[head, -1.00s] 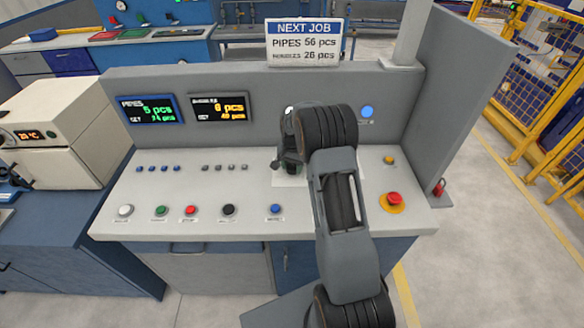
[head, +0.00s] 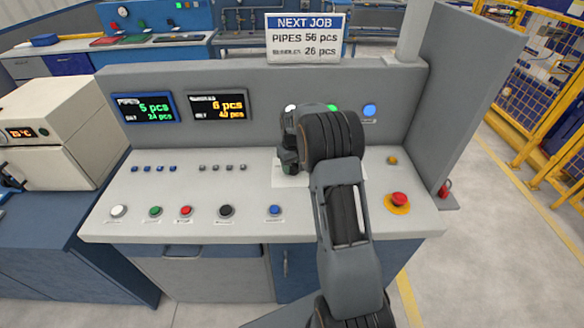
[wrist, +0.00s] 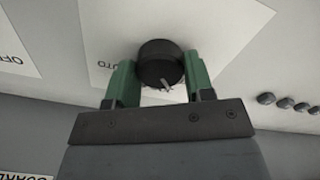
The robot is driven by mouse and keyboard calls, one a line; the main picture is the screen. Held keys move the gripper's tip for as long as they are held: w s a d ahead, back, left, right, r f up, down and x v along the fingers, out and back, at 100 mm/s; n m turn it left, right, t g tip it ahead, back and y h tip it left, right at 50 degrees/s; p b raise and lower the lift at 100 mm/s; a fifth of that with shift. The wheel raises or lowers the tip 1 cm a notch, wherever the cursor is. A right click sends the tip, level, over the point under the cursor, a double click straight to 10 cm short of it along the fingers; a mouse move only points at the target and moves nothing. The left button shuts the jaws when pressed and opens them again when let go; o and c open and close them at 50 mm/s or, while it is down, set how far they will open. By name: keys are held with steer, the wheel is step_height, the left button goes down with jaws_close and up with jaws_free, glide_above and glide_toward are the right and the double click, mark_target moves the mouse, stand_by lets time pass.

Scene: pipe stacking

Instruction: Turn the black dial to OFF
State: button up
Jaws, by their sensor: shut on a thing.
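The black dial (wrist: 160,62) sits on a white label plate on the panel in the wrist view. My gripper (wrist: 160,82) has its two green fingers on either side of the dial, shut on it. A small pale pointer mark shows on the dial's lower edge in the wrist view. The word OFF (wrist: 10,59) and part of AUTO (wrist: 104,63) are printed upside down to the left of the dial. In the head view my gripper (head: 288,160) is low over the panel's label plate (head: 290,178), and my arm hides the dial.
The grey console (head: 140,190) carries a row of coloured buttons along its front. A red emergency button (head: 399,199) is at right. Two displays (head: 217,105) and a NEXT JOB sign (head: 304,38) stand behind. A tall grey side wall (head: 465,90) bounds the right.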

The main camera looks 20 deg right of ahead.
mark_target(293, 166)
steer(key=shift+w+n+b, duration=0.1)
steer(key=shift+n+b, duration=0.2)
steer(key=shift+n, duration=1.2)
steer(key=shift+r, duration=0.1)
steer(key=o, duration=0.9)
step_height(293, 166, up, 14)
steer(key=shift+f+b, duration=0.15)
steer(key=shift+b, duration=0.25)
